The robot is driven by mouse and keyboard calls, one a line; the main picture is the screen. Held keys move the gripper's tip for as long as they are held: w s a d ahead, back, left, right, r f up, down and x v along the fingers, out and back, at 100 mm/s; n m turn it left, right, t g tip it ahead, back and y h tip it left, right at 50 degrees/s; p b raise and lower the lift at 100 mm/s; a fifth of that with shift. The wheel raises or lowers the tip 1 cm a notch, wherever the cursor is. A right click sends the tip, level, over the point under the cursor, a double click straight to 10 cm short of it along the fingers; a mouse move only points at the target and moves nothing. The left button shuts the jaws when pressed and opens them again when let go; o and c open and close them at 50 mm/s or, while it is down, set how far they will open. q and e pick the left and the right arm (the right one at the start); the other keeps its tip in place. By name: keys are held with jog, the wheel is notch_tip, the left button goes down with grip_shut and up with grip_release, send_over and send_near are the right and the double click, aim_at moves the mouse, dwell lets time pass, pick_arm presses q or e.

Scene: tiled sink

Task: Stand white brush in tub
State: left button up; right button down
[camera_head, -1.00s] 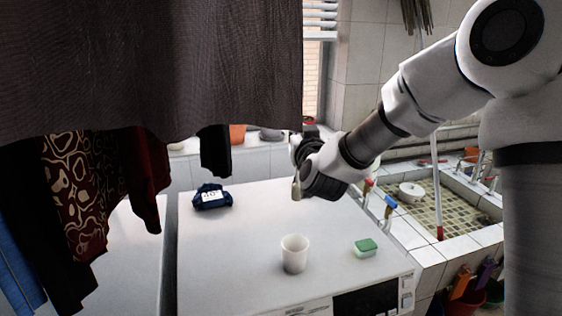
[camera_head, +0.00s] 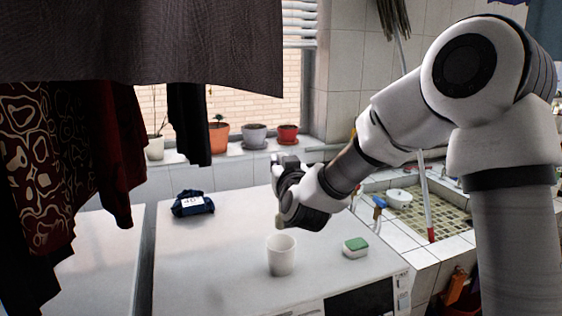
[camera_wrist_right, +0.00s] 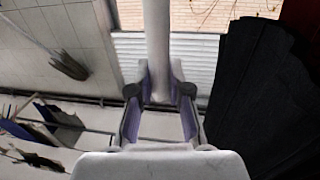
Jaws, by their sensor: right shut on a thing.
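The white tub (camera_head: 281,258) stands upright and open on the white machine top. My right gripper (camera_wrist_right: 160,92) is shut on the white brush (camera_wrist_right: 157,45). In the right wrist view its pale shaft runs from between the fingers to the top edge. In the head view the right wrist hides most of the fingers, and a small beige end, likely the brush's (camera_head: 279,221), shows just above the tub's rim, apart from it. The brush's full shape and tilt are hidden. My left gripper is not in view.
A green and white sponge (camera_head: 355,247) lies right of the tub. A dark blue bundle (camera_head: 193,203) lies at the back left of the machine top (camera_head: 220,250). Hanging clothes (camera_head: 60,160) fill the left. A tiled sink (camera_head: 440,215) is at right, flowerpots (camera_head: 254,136) behind.

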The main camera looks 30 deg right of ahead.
jog(key=shift+f+b, duration=3.5)
jog(key=shift+f, duration=1.2)
jog(key=c, duration=1)
grip_release()
jog(key=v, duration=1.2)
